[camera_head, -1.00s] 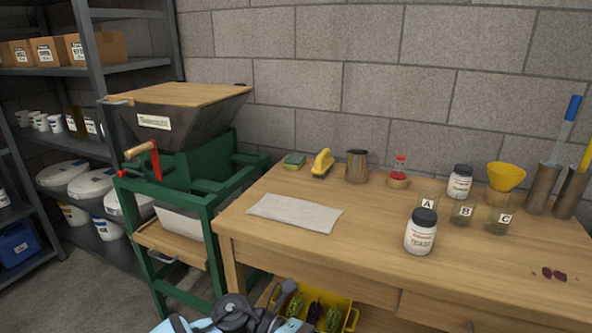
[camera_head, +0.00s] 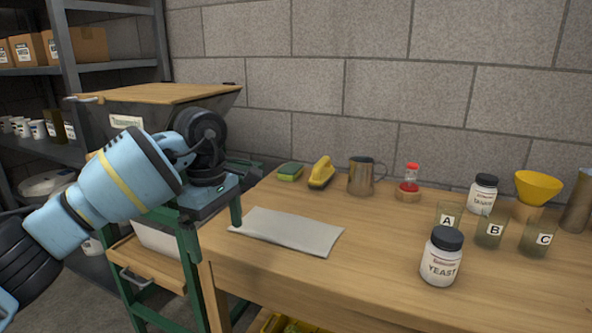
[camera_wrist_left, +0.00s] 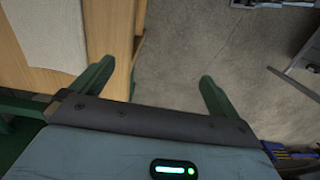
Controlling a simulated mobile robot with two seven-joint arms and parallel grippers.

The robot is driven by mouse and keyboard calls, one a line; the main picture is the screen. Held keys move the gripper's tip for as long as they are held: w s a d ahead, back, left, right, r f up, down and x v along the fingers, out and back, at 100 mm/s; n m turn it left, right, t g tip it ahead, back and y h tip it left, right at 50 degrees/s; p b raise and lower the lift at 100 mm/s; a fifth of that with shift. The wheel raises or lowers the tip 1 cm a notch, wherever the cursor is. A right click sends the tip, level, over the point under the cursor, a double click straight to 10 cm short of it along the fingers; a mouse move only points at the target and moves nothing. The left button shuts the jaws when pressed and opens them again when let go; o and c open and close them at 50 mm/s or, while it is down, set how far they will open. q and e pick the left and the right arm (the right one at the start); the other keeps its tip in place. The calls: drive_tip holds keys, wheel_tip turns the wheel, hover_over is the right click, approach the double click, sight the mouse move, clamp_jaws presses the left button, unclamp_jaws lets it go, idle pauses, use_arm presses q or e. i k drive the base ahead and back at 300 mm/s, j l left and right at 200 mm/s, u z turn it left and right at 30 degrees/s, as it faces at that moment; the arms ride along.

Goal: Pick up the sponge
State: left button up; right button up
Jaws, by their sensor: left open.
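The sponge (camera_head: 290,172), green on top with a yellow layer, lies at the back left of the wooden table (camera_head: 330,285), near the wall. My left gripper (camera_head: 222,208) points down at the table's left edge, left of and nearer than the sponge. In the left wrist view its two green fingers (camera_wrist_left: 153,86) are spread apart with nothing between them, above the table edge and the floor. The sponge does not show in that view. My right gripper is in neither view.
A yellow-handled brush (camera_head: 321,173) lies right beside the sponge, then a metal jug (camera_head: 362,177). A grey cloth (camera_head: 288,231) lies in front of the sponge. A green-framed crusher (camera_head: 150,93) stands left, behind my arm. Jars and beakers stand to the right.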

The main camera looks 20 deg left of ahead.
sight(290, 171)
drive_tip(key=i, duration=1.65)
